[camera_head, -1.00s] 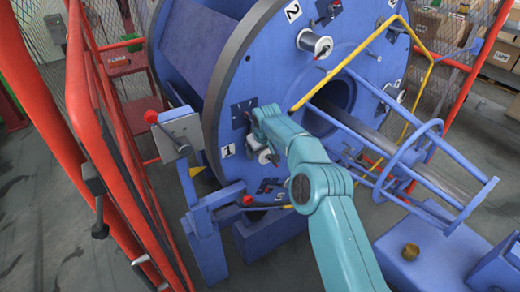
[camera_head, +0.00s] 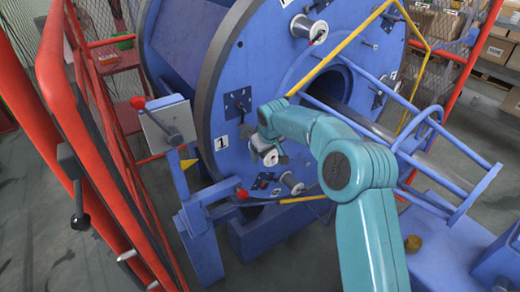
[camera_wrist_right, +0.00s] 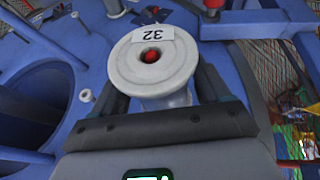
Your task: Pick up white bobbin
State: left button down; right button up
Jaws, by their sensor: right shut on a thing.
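The white bobbin (camera_wrist_right: 150,60) is a spool with a round flange and a label reading 32. A red piece shows in its centre hole. My right gripper (camera_wrist_right: 160,98) is shut around its barrel, one finger on each side, in the right wrist view. In the head view the bobbin (camera_head: 268,154) is small and partly hidden by my right gripper (camera_head: 265,148), in front of the blue disc (camera_head: 230,105) beside label 1. I cannot tell whether it is clear of the disc. My left gripper is not in view.
Another bobbin (camera_head: 291,183) sits low on the disc, and one more (camera_head: 309,27) sits near its top. Yellow bars (camera_head: 340,48) and a blue tubular frame (camera_head: 440,160) stand to the right. A red railing (camera_head: 95,140) and a lever box (camera_head: 167,123) are at the left.

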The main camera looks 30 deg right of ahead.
jog(key=s+d+b, duration=0.1)
jog(key=s+b, duration=0.3)
jog(key=s, duration=0.7)
jog(key=s+a+f+n+y, duration=0.1)
jog(key=a+n, duration=0.2)
jog(key=a, duration=0.8)
jog(key=s+a+f+m+h, duration=0.1)
jog(key=s+a+f+m, duration=0.3)
jog(key=s+a+f, duration=0.1)
jog(key=shift+s+a+f+m+h, duration=0.25)
jog(key=shift+s+f+m+h, duration=0.05)
jog(key=shift+s+f, duration=0.4)
jog(key=shift+g, duration=0.4)
